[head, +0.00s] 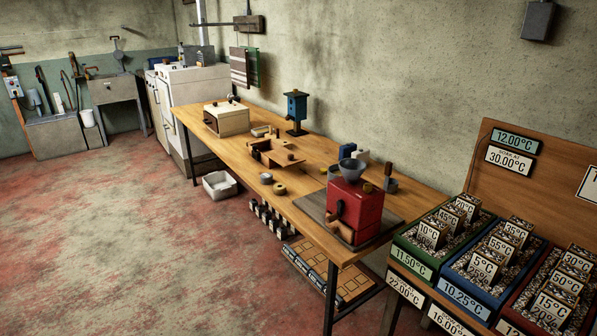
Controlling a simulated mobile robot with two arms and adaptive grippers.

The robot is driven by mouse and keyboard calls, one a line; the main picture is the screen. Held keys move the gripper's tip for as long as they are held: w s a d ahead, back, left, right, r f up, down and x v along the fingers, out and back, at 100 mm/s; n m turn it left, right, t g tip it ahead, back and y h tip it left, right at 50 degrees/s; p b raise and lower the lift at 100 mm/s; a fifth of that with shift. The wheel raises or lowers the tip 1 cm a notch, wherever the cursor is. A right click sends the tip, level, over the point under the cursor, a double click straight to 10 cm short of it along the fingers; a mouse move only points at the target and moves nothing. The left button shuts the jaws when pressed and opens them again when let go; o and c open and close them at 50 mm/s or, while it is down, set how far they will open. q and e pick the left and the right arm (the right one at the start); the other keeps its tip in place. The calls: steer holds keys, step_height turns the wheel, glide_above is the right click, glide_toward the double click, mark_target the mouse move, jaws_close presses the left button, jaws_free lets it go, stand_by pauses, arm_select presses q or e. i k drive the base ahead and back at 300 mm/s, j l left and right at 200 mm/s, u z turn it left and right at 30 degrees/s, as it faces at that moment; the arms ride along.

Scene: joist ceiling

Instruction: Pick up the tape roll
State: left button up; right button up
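A small tan ring-shaped roll (279,188), which looks like the tape roll, lies flat near the front edge of the long wooden table (318,207). A second small pale round item (266,178) lies just left of it; it is too small to tell what it is. Neither of my grippers is in view.
A red box-shaped machine (354,205) with a grey bowl on top stands to the right on a dark mat. An open wooden box (270,152) is behind the roll. Bins with temperature tags (440,235) stand at the right. Open floor (150,240) lies left of the table.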

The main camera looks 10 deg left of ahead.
mark_target(280, 189)
steer(key=i+j+z, duration=0.1)
steer(key=i+j, duration=0.15)
steer(key=i+j+z, duration=0.1)
steer(key=j, duration=0.3)
steer(key=i+j+z, duration=0.1)
steer(key=i+j, duration=0.25)
steer(key=i+j+z, duration=0.1)
steer(key=j, duration=0.3)
steer(key=i+j+z, duration=0.1)
steer(key=i+j, duration=0.35)
steer(key=j, duration=0.35)
steer(key=z, duration=0.05)
